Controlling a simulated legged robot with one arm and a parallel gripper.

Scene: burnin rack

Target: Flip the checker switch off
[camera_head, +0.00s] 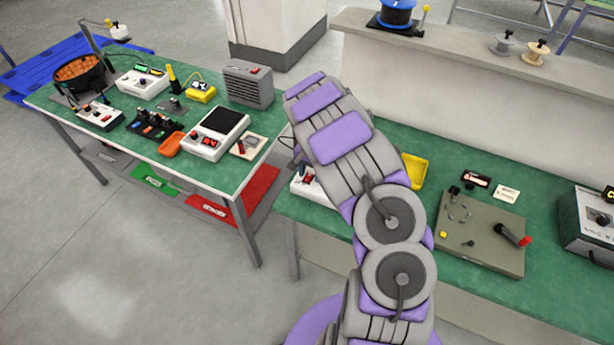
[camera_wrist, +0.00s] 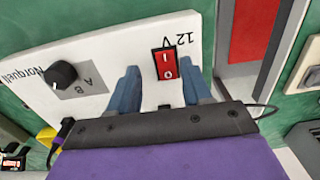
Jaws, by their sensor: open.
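In the wrist view a white checker box (camera_wrist: 105,50) lettered "Norquell" and "12V" has a red rocker switch (camera_wrist: 167,64) marked I and O. I cannot tell which end of the rocker is pressed. My gripper (camera_wrist: 158,66) is open, its two blue fingers apart on either side of the rocker; contact cannot be made out. A black knob (camera_wrist: 60,74) marked A and B is on the box's left. In the head view a white box (camera_head: 305,188), apparently the same one, sits at the green bench's left end, mostly hidden behind my arm.
A yellow tray (camera_head: 414,171) and a grey-green board (camera_head: 480,232) with a red-tipped lever lie on the bench (camera_head: 560,285) right of my arm. A second table (camera_head: 225,183) with several instruments stands left, beyond a gap. A black cable (camera_wrist: 265,112) lies beside the box.

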